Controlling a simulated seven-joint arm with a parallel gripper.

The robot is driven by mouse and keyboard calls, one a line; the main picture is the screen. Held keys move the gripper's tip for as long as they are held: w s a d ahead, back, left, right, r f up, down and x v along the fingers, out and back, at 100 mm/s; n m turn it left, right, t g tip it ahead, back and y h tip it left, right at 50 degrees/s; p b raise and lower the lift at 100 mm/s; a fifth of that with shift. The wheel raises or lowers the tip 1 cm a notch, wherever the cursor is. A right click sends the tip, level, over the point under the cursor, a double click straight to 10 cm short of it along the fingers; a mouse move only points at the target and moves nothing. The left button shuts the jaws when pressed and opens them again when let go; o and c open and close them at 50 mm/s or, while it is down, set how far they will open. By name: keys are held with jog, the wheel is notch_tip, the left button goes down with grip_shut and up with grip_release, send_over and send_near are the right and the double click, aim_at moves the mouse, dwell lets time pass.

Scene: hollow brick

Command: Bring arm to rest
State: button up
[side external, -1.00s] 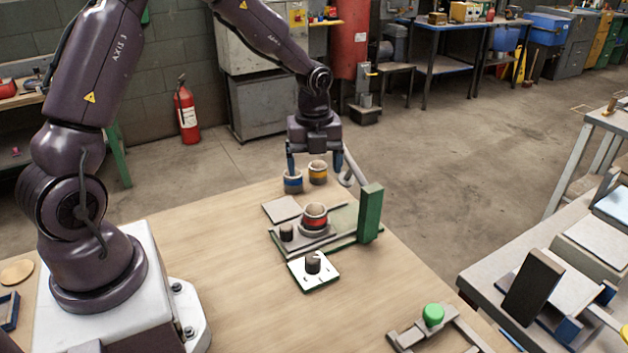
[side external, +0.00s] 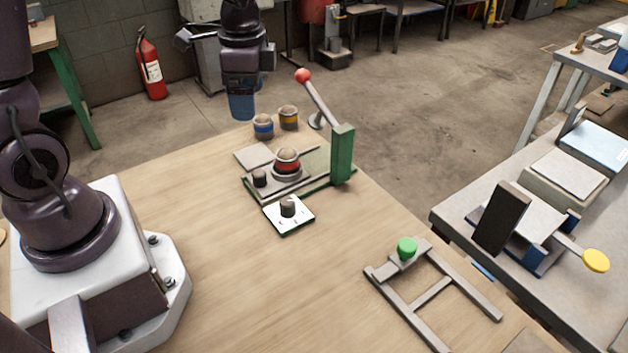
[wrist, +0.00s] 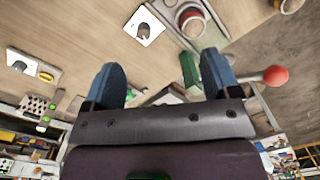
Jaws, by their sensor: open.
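My gripper (side external: 242,106) hangs over the far left edge of the wooden table, behind the two small cups, with nothing visible between its blue fingers. In the wrist view my gripper (wrist: 160,80) has its two blue fingers spread wide apart. The hollow brick fixture (side external: 334,172) stands on the table with a green upright block and a lever with a red knob (side external: 302,75). A round piece with a red band (side external: 287,163) sits on its plate. My gripper is apart from all of these.
A blue-banded cup (side external: 263,127) and a yellow-banded cup (side external: 288,118) stand at the far table edge. A white card with a dark knob (side external: 289,214) lies in front of the fixture. A frame with a green button (side external: 407,247) is at right. The front table area is clear.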

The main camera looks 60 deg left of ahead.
jog(key=s+d+r+n+t, duration=0.5)
jog(key=s+d+r+n, duration=0.2)
jog(key=s+r, duration=0.4)
jog(key=shift+s+r+t+h, duration=0.3)
jog(key=shift+s+r+t, duration=0.1)
jog(key=shift+r, duration=0.2)
